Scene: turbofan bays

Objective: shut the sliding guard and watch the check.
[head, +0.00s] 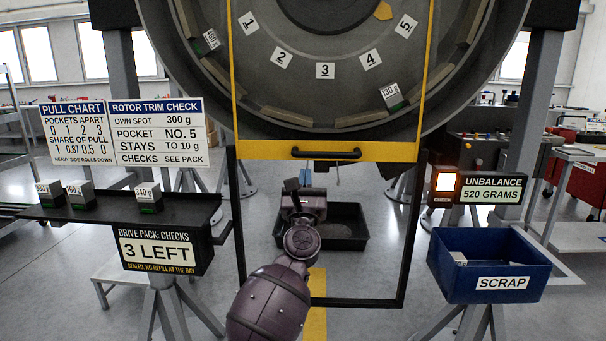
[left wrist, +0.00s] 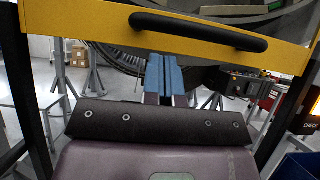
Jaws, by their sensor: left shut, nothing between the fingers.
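The sliding guard is a yellow-edged frame in front of the big grey rotor (head: 265,75). Its yellow bottom bar (head: 260,150) is high on black rails (head: 404,230), with open space beneath. A black handle (head: 325,153) runs along that bar and also shows in the left wrist view (left wrist: 200,32). My left gripper (head: 291,188) is shut and empty, below the handle and a little to its left; in the left wrist view, its blue fingers (left wrist: 165,75) show under the bar, apart from the handle. The check button (head: 445,182) glows orange beside a display (head: 492,189) reading UNBALANCE 520 GRAMS.
A shelf (head: 110,212) at left holds several weights above a sign (head: 160,250) reading 3 LEFT. A blue scrap bin (head: 488,265) stands at right with a small block inside. A black tray (head: 345,228) lies behind my left gripper. Weights sit in the rotor.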

